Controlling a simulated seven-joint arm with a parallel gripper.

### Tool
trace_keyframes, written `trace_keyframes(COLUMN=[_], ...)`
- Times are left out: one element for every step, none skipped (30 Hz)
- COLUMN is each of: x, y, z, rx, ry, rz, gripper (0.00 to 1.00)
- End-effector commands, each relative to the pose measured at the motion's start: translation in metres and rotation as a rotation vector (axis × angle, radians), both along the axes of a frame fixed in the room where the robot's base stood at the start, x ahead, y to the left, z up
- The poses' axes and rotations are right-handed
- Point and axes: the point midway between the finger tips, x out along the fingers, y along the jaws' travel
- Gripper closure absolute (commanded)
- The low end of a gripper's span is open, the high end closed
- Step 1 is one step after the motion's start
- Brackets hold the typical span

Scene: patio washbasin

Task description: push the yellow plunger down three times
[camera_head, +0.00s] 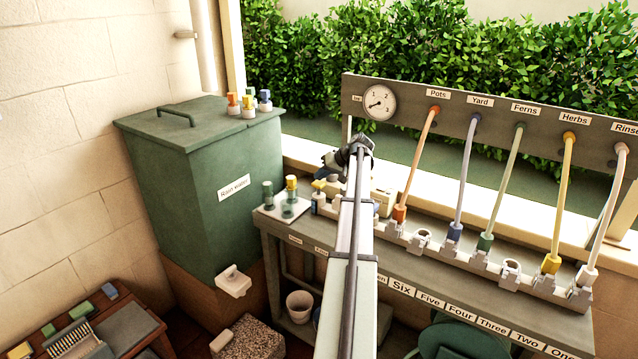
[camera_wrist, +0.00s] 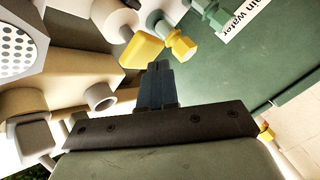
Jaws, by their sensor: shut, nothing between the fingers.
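The yellow plunger (camera_head: 319,185) tops a small pale body at the left end of the bench, just left of my gripper (camera_head: 338,163). In the wrist view a yellow piece, which looks like the plunger (camera_wrist: 141,48), sits on a white round part just beyond my fingertips. My gripper (camera_wrist: 157,72) is shut, with nothing held, and its tips appear very near the plunger's lower edge. I cannot tell whether they touch. In the head view my arm hides part of the bench and the fingertips are not clear.
A green bottle with a yellow cap (camera_head: 291,183) stands on a white tray left of the plunger. The green rain water bin (camera_head: 205,180) rises behind it. Hoses with coloured ends (camera_head: 484,242) line the bench to the right. A gauge (camera_head: 379,102) hangs on the board above.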

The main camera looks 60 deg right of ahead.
Motion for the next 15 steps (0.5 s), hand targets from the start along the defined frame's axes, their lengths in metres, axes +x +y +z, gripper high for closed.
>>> trace_keyframes(x=[0.000,0.000,0.000,0.000,0.000,0.000,0.000,0.000,0.000,0.000,0.000,0.000,0.000,0.000,0.000], y=[0.000,0.000,0.000,0.000,0.000,0.000,0.000,0.000,0.000,0.000,0.000,0.000,0.000,0.000,0.000], z=[0.000,0.000,0.000,0.000,0.000,0.000,0.000,0.000,0.001,0.002,0.003,0.005,0.007,0.009,0.012], rx=[0.000,0.000,0.000,0.000,0.000,0.000,0.000,0.000,0.000,0.000,0.000,0.000,0.000,0.000,0.000], ry=[0.000,0.000,0.000,0.000,0.000,0.000,0.000,0.000,0.000,0.000,-0.001,-0.001,-0.001,-0.001,-0.001], rz=[0.000,0.000,0.000,0.000,0.000,0.000,0.000,0.000,0.000,0.000,-0.001,-0.001,-0.001,-0.001,-0.001], gripper=[1.00,1.00,1.00,1.00,1.00,1.00,1.00,1.00,1.00,1.00,1.00,1.00,1.00,1.00,1.00])
